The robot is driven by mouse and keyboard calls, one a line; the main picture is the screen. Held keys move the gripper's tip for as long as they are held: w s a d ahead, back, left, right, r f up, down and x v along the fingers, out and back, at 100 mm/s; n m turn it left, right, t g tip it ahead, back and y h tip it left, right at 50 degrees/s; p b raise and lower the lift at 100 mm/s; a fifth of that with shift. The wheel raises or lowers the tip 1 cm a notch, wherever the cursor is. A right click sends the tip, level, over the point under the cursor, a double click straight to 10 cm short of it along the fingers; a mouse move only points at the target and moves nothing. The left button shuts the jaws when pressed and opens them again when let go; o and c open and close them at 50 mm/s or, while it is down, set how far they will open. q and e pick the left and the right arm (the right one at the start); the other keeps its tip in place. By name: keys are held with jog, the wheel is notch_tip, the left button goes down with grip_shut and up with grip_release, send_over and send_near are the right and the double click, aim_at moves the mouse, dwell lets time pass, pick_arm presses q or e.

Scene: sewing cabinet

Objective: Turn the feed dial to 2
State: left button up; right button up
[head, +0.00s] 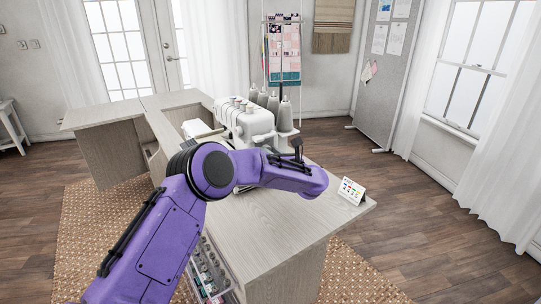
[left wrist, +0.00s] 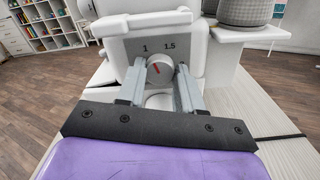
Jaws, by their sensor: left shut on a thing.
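The feed dial (left wrist: 164,73) is a round, pale knob on the grey side panel of the white serger (head: 246,121). It shows in the left wrist view with a short red mark tilted up and left, toward the printed 1. In the head view my purple left arm reaches across to the serger, and the dial is hidden there. My right gripper is in neither view.
The serger stands on a pale wood cabinet top (head: 265,222), with grey thread cones (head: 285,113) behind it. A small card with coloured markings (head: 351,191) stands near the right corner. A clear drawer box (head: 209,270) is below the front edge. The front tabletop is mostly clear.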

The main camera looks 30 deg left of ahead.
pick_arm(q)
jog(key=shift+w+d+f+m+p, duration=0.1)
jog(key=shift+m+p, duration=2.3)
jog(key=shift+m, duration=8.3)
jog(key=o, duration=1)
jog(key=shift+f, duration=0.1)
jog(key=shift+o, duration=0.2)
jog(key=b+v, duration=0.1)
jog(key=v, duration=0.9)
jog(key=shift+d+b, duration=0.25)
jog(key=shift+b, duration=0.05)
